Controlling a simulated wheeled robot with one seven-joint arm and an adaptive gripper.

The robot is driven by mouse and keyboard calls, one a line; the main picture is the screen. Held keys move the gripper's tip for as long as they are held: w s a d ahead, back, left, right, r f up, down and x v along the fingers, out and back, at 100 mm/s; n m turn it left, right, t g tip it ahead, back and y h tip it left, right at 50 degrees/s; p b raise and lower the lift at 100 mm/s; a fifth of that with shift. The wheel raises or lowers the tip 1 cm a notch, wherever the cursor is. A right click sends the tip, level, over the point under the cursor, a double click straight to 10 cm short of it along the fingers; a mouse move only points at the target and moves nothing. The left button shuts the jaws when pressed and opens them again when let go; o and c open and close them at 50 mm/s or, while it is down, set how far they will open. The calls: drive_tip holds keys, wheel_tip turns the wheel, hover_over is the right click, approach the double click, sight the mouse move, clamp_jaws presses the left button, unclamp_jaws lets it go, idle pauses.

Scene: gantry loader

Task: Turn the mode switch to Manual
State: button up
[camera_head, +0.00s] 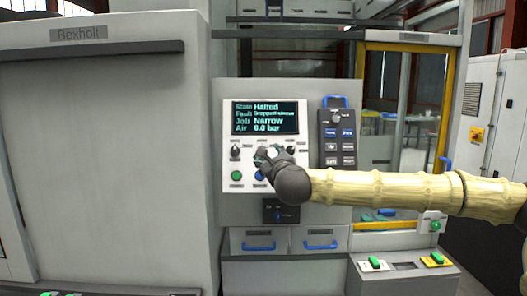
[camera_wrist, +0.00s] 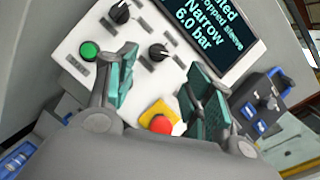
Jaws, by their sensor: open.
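The control panel (camera_head: 228,110) has black rotary knobs below its screen. One knob (camera_head: 235,152) is at the left, and it also shows in the wrist view (camera_wrist: 120,13). Another knob (camera_head: 290,150) is at the right. In the wrist view a middle knob (camera_wrist: 158,52) lies between the fingertips, seemingly just beyond them. Labels are too small to read, so I cannot tell which knob is the mode switch or its setting. My gripper (camera_head: 266,155) is open in front of the panel; its fingers show in the wrist view (camera_wrist: 163,65). No contact is clear.
The screen (camera_head: 265,118) reads Halted. A green button (camera_head: 236,175) and a blue button (camera_head: 260,175) sit below the knobs. A red stop button (camera_wrist: 160,124) on yellow is close to the fingers. A dark pendant (camera_head: 338,138) hangs at the right.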

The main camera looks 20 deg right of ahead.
drive_tip(key=w+p, duration=0.3)
drive_tip(key=w, duration=0.5)
drive_tip(key=shift+w+d, duration=0.35)
drive_tip(key=shift+w, duration=0.05)
drive_tip(key=shift+c, duration=0.2)
drive_tip(key=c, duration=1)
